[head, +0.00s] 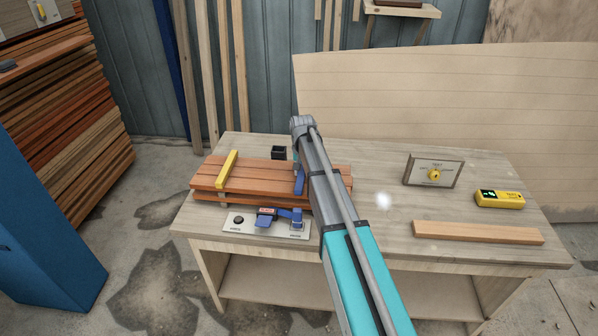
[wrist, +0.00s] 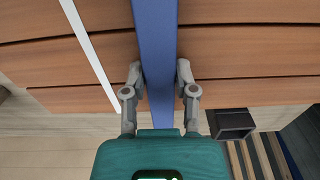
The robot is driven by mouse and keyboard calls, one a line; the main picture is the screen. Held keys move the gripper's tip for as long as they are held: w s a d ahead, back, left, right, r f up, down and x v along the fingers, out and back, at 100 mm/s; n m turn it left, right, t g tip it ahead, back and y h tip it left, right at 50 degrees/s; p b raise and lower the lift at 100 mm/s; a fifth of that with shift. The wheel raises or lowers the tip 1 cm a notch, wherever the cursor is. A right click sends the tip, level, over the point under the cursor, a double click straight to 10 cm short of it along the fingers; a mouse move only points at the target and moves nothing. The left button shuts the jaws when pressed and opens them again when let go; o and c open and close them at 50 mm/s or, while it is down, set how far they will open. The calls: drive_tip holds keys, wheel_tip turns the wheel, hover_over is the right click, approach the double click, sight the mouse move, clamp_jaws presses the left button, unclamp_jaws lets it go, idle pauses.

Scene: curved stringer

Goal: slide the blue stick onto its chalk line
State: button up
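The blue stick (head: 299,181) lies across the reddish planks (head: 262,175), partly hidden by my arm in the head view. In the wrist view the blue stick (wrist: 157,35) runs from top to bottom between the two fingers of my gripper (wrist: 160,72). The fingers appear to touch it on both sides. A white chalk line (wrist: 90,52) crosses the planks to the left of the stick. It is apart from the stick and tilted against it. In the head view I cannot make out this line; my arm covers the planks' right part.
A yellow stick (head: 229,167) lies across the planks' left part. A black open box (head: 279,153) stands behind them, and a plate with a blue lever (head: 267,219) in front. A dial panel (head: 434,170), yellow device (head: 499,199) and wooden bar (head: 478,232) are on the right.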

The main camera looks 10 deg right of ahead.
clamp_jaws()
drive_tip(key=shift+d, duration=0.1)
drive_tip(key=shift+s+d, duration=0.35)
drive_tip(key=shift+d, duration=0.6)
drive_tip(key=shift+s+d, duration=0.3)
drive_tip(key=shift+d, duration=0.7)
drive_tip(key=shift+s+d, duration=0.35)
drive_tip(key=shift+d, duration=0.6)
drive_tip(key=o, duration=0.8)
unclamp_jaws()
drive_tip(key=shift+c, duration=0.2)
